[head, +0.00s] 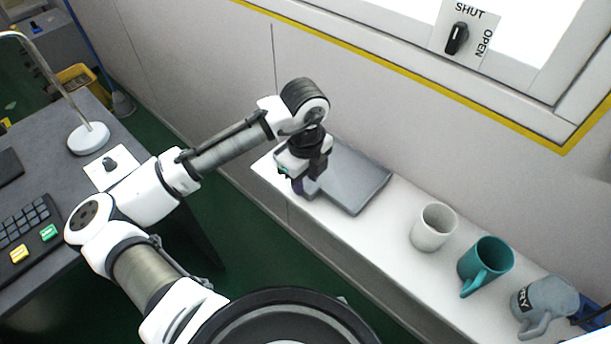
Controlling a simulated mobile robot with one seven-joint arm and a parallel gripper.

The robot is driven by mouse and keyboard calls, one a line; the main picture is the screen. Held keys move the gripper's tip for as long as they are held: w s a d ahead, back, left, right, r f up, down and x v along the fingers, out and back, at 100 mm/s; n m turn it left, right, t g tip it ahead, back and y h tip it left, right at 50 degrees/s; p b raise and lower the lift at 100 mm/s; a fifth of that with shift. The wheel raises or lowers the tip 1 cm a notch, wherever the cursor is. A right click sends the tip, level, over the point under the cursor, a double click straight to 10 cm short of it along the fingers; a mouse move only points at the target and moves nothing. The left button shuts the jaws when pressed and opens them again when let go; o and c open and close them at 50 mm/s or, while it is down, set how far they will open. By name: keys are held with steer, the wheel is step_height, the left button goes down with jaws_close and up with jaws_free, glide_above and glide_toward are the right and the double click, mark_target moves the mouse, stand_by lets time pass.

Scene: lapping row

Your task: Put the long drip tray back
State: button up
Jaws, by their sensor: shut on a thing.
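The long drip tray (357,183) is a flat grey rectangular tray with a low rim. It is at the left end of the white ledge along the wall, and I cannot tell whether it rests fully on the ledge. My gripper (309,188) points down at the tray's near left edge and is shut on it. The gripper and wrist hide that part of the tray and the exact contact.
On the white ledge (375,233), right of the tray, stand a white mug (433,228), a teal mug (487,263) and a grey lettered mug (543,305). A dark desk (122,147) with a lamp and keypad is at left. Green floor lies between.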

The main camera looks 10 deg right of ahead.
steer(key=shift+f, duration=0.1)
steer(key=o, duration=1)
step_height(320, 180, up, 12)
steer(key=shift+r+b, duration=0.15)
steer(key=shift+b, duration=0.7)
